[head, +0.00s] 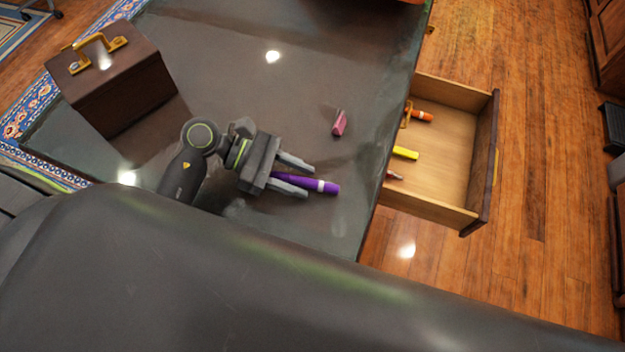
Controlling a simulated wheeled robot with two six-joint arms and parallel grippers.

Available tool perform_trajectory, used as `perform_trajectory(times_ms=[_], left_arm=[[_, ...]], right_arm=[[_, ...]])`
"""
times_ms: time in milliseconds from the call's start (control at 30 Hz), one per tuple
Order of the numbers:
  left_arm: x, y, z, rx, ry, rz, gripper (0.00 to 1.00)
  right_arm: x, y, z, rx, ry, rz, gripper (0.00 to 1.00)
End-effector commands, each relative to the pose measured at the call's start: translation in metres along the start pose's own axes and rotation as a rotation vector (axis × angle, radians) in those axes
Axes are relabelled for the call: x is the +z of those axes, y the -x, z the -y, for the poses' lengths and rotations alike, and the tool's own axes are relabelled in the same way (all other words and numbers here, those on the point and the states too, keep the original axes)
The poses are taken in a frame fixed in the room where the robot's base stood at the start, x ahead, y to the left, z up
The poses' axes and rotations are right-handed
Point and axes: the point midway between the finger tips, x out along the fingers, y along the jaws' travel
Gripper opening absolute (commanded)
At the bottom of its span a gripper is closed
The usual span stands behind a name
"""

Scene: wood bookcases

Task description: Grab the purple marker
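The purple marker (318,185) lies on the dark desk top (310,225), pointing right, with a white band near its right end. My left gripper (308,180) is at the marker, its two fingers spread apart. The marker's left part runs in between the fingers toward the palm, close to the lower finger. I cannot tell whether that finger touches it. My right gripper is not in view.
A small pink object (339,123) stands on the desk above the gripper. An open drawer (447,157) at the right holds an orange marker (422,116), a yellow marker (405,152) and a reddish item (394,175). A brown box (115,85) with a gold handle sits at upper left.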

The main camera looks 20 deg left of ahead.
Motion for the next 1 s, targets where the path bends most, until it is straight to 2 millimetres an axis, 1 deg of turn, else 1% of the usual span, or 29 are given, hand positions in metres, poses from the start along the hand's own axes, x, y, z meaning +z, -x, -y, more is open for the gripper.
perform_trajectory(times_ms=[33, 267, 567, 667, 767, 1000], left_arm=[[0.0, 0.0, 0.0, 0.0, 0.0, 0.0, 0.31], [0.0, 0.0, 0.0, 0.0, 0.0, 0.0, 0.01], [0.0, 0.0, 0.0, 0.0, 0.0, 0.0, 0.0], [0.004, 0.002, 0.0, 0.0, -0.002, -0.001, 0.0], [0.017, 0.007, 0.0, 0.001, -0.006, -0.002, 0.0], [0.062, 0.026, 0.0, 0.0, -0.008, -0.003, 0.0]], right_arm=[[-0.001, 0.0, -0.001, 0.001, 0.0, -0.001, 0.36], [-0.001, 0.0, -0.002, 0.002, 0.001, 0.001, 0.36], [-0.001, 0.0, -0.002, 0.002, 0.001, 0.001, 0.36], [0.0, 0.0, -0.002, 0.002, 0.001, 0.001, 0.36], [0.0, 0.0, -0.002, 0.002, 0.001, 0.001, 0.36], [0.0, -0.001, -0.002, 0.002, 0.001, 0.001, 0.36]])
